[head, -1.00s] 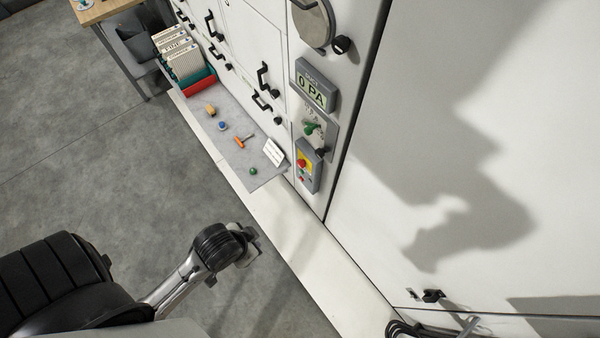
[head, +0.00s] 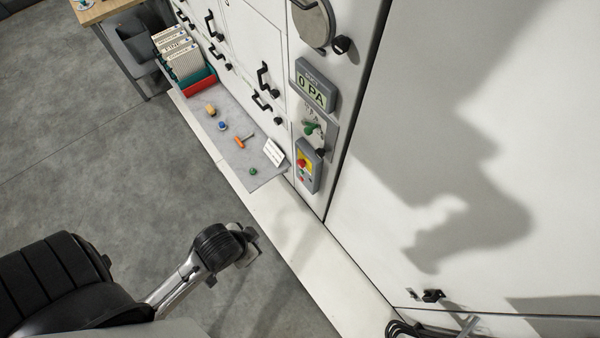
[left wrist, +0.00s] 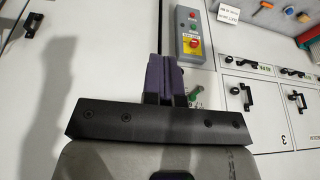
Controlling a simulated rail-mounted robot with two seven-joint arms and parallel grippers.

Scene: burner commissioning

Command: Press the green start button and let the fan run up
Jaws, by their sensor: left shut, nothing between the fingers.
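The grey control box (head: 309,170) is on the white cabinet front, with a red knob on a yellow plate (head: 302,162) and small buttons below it. The left wrist view also shows this box (left wrist: 190,36), seen upside down, with a small green button (left wrist: 193,26) beside the red knob. The grey display (head: 315,86) above the box reads 0 PA. My left gripper (head: 252,248) is low in front of the cabinet, well apart from the box. In the left wrist view its purple fingers (left wrist: 164,78) are shut and empty. My right gripper is in neither view.
A grey shelf (head: 228,155) with several small coloured parts and a white card (head: 274,152) juts out left of the box. A green-handled valve (head: 312,128) is just above the box. Black cabinet handles (head: 263,76) stick out. The floor in front is clear.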

